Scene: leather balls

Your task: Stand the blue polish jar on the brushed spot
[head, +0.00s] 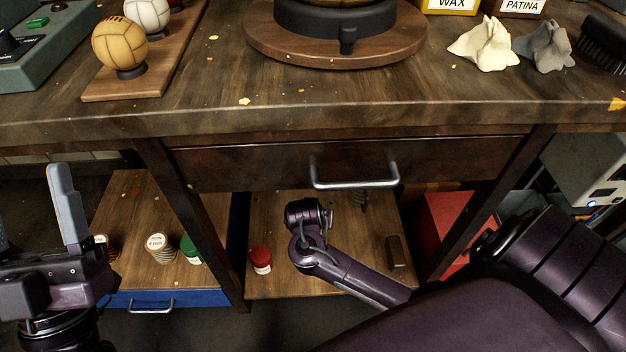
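I see no blue polish jar in the head view, and I cannot make out a brushed spot. Jars stand on the lower shelf: one with a red lid (261,258), one with a green lid (190,249) and a pale one (160,247). My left gripper (66,203) is at the left, in front of the bench and clear of the jars.
A drawer with a metal handle (354,174) spans the bench front. On the bench top are a round wooden stand (420,38), a board (112,91) with leather balls (120,43), crumpled cloths (484,45) and a brush (604,42). A red box (452,221) stands below right.

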